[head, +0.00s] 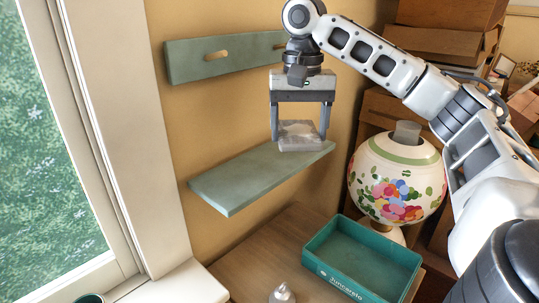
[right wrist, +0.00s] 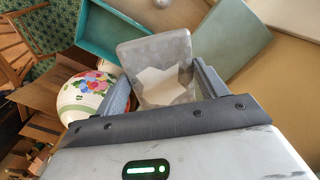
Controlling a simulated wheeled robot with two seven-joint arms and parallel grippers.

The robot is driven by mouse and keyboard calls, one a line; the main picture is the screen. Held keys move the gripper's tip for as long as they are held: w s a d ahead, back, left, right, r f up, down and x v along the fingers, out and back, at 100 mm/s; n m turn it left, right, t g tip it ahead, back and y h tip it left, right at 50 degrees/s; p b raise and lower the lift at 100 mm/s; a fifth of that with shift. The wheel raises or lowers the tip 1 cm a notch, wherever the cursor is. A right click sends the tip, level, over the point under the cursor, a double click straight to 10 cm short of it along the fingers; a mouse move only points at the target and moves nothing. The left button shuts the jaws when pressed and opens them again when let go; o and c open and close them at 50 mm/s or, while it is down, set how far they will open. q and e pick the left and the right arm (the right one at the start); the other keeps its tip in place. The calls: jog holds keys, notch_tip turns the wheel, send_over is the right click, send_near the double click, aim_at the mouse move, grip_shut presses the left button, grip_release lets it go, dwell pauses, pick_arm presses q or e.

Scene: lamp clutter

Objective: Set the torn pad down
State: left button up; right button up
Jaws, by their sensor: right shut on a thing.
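The torn pad (head: 300,137) is a grey block with a pale, ragged patch on its face. My right gripper (head: 300,132) is shut on it, one finger at each side. The pad is over the right end of the green wall shelf (head: 245,180); I cannot tell whether it touches the shelf. The right wrist view shows the pad (right wrist: 155,53) between the fingers, with its white torn patch facing the camera and the shelf (right wrist: 236,42) beyond it. My left gripper is not in view.
A green peg rail (head: 220,58) is on the wall above the shelf. The shelf's left part is bare. Below stand a teal tray (head: 350,258) and a small silvery object (head: 282,293) on a wooden top. A flowered lamp (head: 396,180) and cardboard boxes (head: 440,40) are at the right.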

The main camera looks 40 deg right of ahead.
aim_at(284, 126)
jog(key=w, duration=0.1)
jog(key=w+f, duration=0.1)
jog(key=w, duration=0.1)
jog(key=w+f, duration=0.1)
jog(key=shift+w+d+f, duration=0.15)
jog(key=shift+w+d, duration=0.15)
jog(key=w+f, duration=0.2)
jog(key=w+d+f, duration=0.1)
jog(key=w+f, duration=0.1)
jog(key=f, duration=0.1)
jog(key=shift+w+f, duration=0.15)
jog(key=shift+w, duration=0.25)
jog(key=f, duration=0.3)
jog(key=shift+w+d+f, duration=0.1)
jog(key=shift+w+f, duration=0.1)
jog(key=shift+w, duration=0.05)
jog(key=shift+f, duration=0.15)
jog(key=shift+f, duration=0.1)
jog(key=o, duration=0.9)
jog(key=shift+o, duration=0.2)
notch_tip(284, 126, up, 12)
